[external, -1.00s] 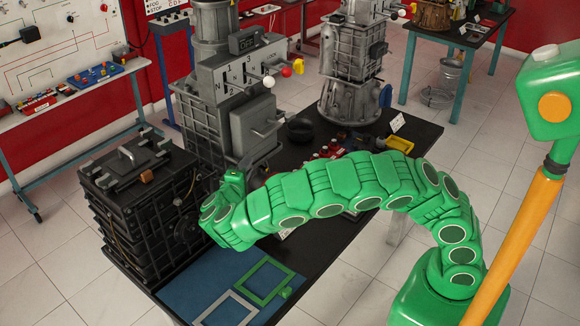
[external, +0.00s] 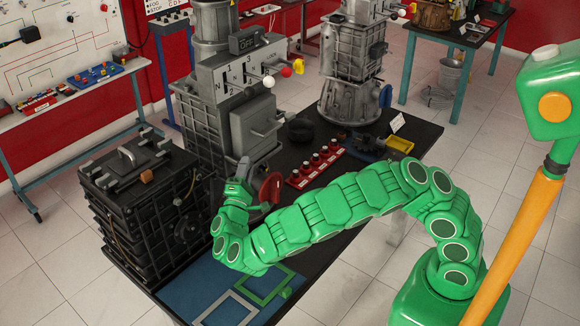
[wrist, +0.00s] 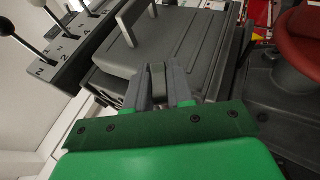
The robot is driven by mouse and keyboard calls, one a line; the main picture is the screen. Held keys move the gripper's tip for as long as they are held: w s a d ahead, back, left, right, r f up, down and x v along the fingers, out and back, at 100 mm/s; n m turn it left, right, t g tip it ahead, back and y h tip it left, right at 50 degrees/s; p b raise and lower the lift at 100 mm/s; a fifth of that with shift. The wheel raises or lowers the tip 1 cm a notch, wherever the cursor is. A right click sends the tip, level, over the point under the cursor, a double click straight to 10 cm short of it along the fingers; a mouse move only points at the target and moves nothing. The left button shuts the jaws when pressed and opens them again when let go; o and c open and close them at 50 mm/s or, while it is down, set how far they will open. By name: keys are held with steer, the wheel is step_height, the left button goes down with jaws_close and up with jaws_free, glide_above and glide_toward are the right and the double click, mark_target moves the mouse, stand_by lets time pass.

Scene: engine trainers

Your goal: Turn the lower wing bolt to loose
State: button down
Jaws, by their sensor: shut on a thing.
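My gripper (external: 243,166) is at the front lower part of the grey engine trainer (external: 205,125), below its box-like cover. In the wrist view my gripper (wrist: 159,88) is shut on a small grey piece (wrist: 158,73), which looks like a wing bolt at the cover's edge. Most of it is hidden between the fingers. I cannot tell from its look whether it is the lower one or how far it is turned. The grey cover (wrist: 185,40) with its handle (wrist: 138,22) is just beyond the fingers.
A red handwheel (external: 270,188) stands right of my gripper; it also shows in the wrist view (wrist: 302,50). A black ribbed case (external: 140,195) is close on the left. A red row of buttons (external: 316,168) lies on the dark bench. Shift levers with round knobs (external: 268,82) stick out above.

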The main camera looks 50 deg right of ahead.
steer(key=shift+f+n+t+h, duration=0.15)
steer(key=shift+n+t+h, duration=0.25)
steer(key=shift+n+t, duration=0.4)
steer(key=c, duration=1.1)
jaws_free()
steer(key=shift+r, duration=0.2)
